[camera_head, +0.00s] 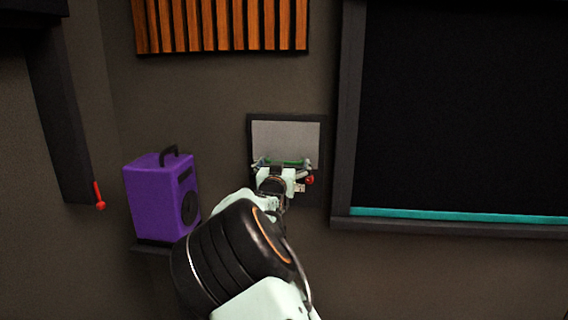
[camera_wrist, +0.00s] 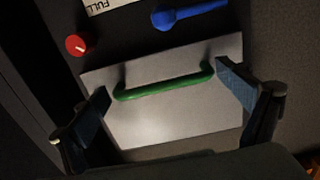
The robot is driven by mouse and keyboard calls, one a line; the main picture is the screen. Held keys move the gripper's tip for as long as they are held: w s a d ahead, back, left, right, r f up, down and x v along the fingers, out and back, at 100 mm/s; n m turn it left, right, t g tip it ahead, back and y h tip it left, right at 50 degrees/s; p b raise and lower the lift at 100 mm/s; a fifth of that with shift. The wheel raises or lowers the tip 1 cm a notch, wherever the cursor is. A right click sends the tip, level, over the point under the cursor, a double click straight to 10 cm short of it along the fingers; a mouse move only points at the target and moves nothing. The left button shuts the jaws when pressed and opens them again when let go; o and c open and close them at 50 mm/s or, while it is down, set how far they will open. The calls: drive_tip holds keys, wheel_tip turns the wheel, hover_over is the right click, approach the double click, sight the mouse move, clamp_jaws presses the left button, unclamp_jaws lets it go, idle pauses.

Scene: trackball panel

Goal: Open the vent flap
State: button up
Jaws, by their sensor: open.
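The vent flap (camera_head: 287,138) is a light grey plate set in a dark wall panel, and it looks shut. It fills the middle of the wrist view (camera_wrist: 175,118). A green bar handle (camera_wrist: 165,87) runs across it and shows just above my wrist in the head view (camera_head: 291,161). My gripper (camera_wrist: 162,82) is open in front of the flap, with one finger near each end of the handle. I cannot tell whether either finger touches it.
A purple speaker (camera_head: 160,198) stands to the left. A dark framed screen (camera_head: 460,110) is to the right.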

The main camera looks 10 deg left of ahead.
drive_tip(key=c, duration=1.4)
drive_tip(key=shift+r, duration=0.1)
